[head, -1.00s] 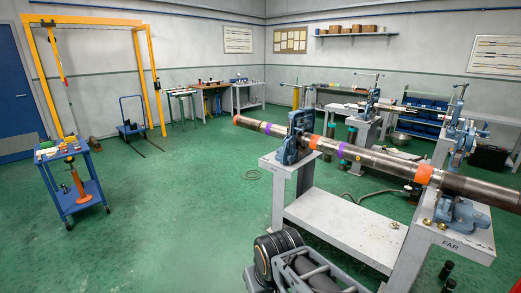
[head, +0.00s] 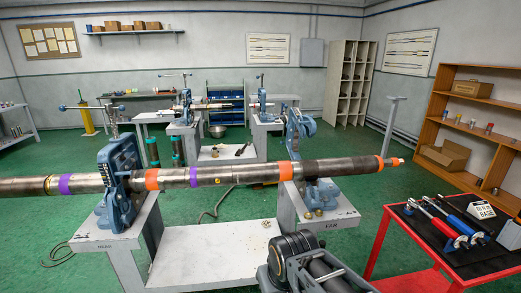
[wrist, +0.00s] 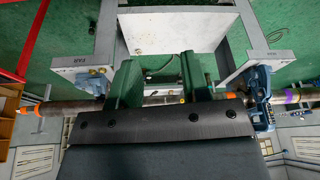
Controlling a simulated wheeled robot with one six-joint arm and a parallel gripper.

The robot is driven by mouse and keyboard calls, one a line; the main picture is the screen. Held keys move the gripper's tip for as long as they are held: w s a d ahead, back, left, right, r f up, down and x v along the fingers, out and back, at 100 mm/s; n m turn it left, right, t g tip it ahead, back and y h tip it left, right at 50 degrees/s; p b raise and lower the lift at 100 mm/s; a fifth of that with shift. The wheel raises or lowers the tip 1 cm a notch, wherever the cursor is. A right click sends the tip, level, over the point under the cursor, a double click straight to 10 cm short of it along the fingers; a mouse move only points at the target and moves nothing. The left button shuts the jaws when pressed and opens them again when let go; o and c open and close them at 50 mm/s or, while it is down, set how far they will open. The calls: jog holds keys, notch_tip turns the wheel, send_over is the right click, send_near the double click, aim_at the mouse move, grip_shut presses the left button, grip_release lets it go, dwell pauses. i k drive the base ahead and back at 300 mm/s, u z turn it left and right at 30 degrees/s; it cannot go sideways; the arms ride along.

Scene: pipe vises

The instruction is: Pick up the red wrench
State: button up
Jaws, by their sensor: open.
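The red wrench (head: 436,220) lies on the dark top of a red cart (head: 440,250) at the right of the head view. A blue wrench (head: 466,218) lies beside it, just to its right. In the wrist view my gripper (wrist: 160,78) is open, its two fingers well apart with nothing held between them. The wrench does not show in the wrist view. The gripper's fingers are not visible in the head view, where my arm shows low in the middle.
A long pipe (head: 240,173) with orange and purple bands rests in blue vises (head: 121,180) on a grey bench (head: 205,255), left of the cart. A wooden shelf (head: 470,130) stands behind the cart. Green floor (head: 345,235) is open between bench and cart.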

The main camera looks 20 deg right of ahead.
aim_at(412, 204)
jog(key=z, duration=1.2)
jog(key=i, duration=1.4)
jog(key=z, duration=0.7)
